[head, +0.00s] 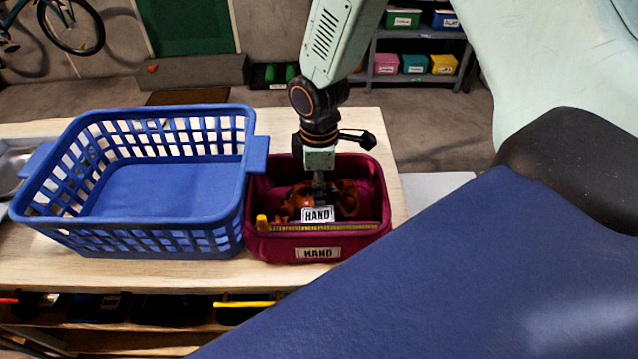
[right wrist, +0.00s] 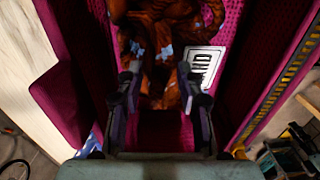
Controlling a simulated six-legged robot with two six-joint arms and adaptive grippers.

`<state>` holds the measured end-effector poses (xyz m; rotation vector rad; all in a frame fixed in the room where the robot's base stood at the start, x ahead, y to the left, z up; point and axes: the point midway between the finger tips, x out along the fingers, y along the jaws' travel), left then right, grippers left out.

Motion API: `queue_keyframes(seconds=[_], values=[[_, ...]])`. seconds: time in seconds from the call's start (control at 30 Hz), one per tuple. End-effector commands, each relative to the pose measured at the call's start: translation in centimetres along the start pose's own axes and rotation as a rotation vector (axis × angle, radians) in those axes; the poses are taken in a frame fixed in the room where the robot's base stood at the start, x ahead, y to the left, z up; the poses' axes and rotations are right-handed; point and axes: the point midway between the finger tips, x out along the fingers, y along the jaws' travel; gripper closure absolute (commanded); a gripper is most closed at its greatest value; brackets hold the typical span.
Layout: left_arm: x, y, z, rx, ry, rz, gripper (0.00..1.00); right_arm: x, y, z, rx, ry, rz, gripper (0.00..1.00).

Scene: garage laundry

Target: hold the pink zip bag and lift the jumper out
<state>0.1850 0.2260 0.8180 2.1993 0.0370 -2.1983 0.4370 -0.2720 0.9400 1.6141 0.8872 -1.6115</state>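The pink zip bag (head: 350,245) stands open on the wooden table, right of the blue basket. Its yellow-toothed zip runs along the front rim, with a yellow pull at the left end, and a HAND label is on its front. The orange-brown patterned jumper (head: 348,198) lies crumpled inside; it also shows in the right wrist view (right wrist: 165,45). My right gripper (head: 319,190) points down inside the bag. In the right wrist view its fingers (right wrist: 160,78) are spread over the jumper's near part; I cannot tell whether they touch it. My left gripper is not in view.
A blue slatted basket (head: 165,190), apparently empty, stands close against the bag's left side. A second white HAND label (head: 317,214) shows inside the bag. A metal basin (head: 10,165) is at the table's far left. Shelves with coloured boxes (head: 414,62) stand behind.

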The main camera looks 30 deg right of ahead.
Motion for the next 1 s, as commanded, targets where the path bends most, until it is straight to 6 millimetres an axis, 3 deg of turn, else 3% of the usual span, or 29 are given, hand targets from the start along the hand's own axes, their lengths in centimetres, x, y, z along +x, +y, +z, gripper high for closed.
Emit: queue_keyframes(seconds=[0.4,0.73,0.77,1.0], values=[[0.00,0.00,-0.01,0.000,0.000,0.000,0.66,-0.03,0.01,0.00,0.000,0.000,0.000,1.00],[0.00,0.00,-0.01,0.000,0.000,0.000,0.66,-0.06,0.03,-0.01,0.000,0.001,0.001,1.00],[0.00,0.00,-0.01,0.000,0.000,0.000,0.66,-0.06,0.03,-0.01,0.000,0.001,0.001,0.80],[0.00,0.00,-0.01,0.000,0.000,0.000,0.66,-0.04,0.01,-0.01,0.000,0.000,0.000,0.60]])
